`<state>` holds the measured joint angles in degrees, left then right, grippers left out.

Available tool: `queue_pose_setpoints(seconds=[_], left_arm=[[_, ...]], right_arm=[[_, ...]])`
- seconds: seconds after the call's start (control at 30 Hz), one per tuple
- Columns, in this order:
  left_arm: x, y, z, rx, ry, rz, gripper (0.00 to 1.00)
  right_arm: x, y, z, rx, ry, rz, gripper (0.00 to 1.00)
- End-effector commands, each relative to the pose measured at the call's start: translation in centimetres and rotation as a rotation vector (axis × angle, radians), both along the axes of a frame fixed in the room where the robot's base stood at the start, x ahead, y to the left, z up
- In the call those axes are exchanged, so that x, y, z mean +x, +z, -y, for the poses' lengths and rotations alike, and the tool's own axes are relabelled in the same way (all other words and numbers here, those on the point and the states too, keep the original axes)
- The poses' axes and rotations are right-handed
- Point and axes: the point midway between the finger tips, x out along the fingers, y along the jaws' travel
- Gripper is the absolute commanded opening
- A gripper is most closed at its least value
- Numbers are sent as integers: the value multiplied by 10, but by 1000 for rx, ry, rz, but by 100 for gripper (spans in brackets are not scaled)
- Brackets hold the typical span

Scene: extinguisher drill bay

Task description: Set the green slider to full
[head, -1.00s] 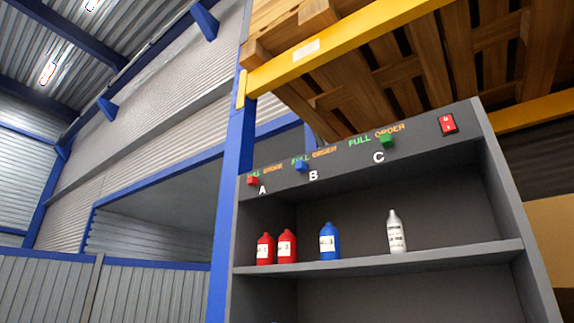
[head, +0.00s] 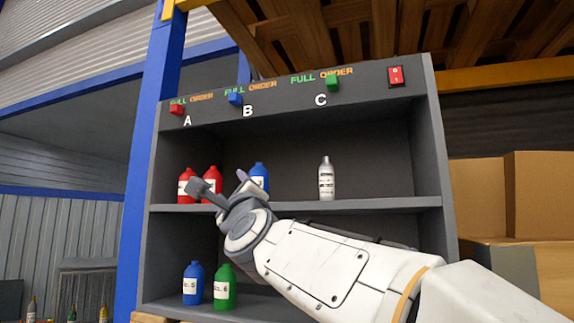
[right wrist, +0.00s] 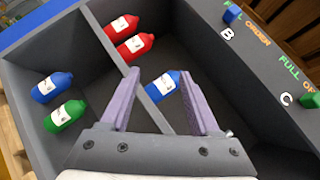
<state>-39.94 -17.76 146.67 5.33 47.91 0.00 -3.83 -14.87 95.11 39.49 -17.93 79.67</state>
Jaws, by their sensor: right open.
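The green slider (head: 332,83) is a small green block on the dark top panel of the shelf, above the letter C. It sits under the orange ORDER word, to the right of the green FULL word. It also shows at the right edge of the right wrist view (right wrist: 312,101). My right gripper (head: 218,182) is open and empty in front of the upper shelf, lower and to the left of the green slider, apart from it. In the right wrist view its two purple fingers (right wrist: 158,75) are spread, with a blue bottle seen between them. My left gripper is not in view.
A red slider (head: 176,109) and a blue slider (head: 235,98) sit on the same panel, with a red switch (head: 396,75) at its right. Red bottles (head: 212,180), a blue bottle (head: 260,177) and a silver bottle (head: 326,180) stand on the upper shelf (head: 385,204).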

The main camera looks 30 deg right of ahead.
Motion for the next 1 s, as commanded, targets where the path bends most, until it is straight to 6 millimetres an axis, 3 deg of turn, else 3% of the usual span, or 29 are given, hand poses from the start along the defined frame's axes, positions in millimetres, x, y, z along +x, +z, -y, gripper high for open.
queue_pose_setpoints(seconds=[0.03, 0.13, 0.23, 0.37, 0.5, 1.0], left_arm=[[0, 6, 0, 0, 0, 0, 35], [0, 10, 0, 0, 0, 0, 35], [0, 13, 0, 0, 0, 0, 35], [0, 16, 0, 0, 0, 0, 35], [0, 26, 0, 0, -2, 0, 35], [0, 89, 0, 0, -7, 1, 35]], right_arm=[[-19, 44, 33, 126, -47, 133, 62], [-62, 102, 82, 329, -89, 370, 62], [-98, 135, 112, 461, -99, 550, 62], [-125, 155, 131, 541, -98, 675, 62], [-126, 168, 140, 557, -97, 701, 62], [-87, 224, 181, 554, -95, 694, 62]])
